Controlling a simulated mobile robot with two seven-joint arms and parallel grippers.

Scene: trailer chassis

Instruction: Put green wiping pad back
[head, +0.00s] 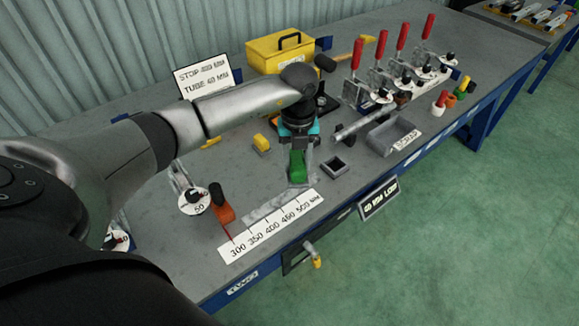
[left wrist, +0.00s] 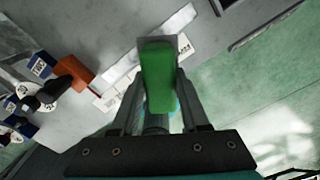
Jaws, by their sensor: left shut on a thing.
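The green wiping pad (head: 296,166) is between the fingers of my left gripper (head: 298,150), which is shut on it. In the head view the pad hangs just above or on the table, close behind the white scale strip (head: 270,225); I cannot tell if it touches the surface. In the left wrist view the green pad (left wrist: 158,78) shows between the fingertips of my left gripper (left wrist: 158,100), with a grey patch around its far end. My right gripper is not in view.
A small dark square holder (head: 335,167) and a grey tray (head: 393,136) stand to the right. An orange block (head: 222,207) is left of the scale. Red-handled clamps (head: 357,58), a yellow toolbox (head: 280,52) and a sign (head: 203,77) stand farther back.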

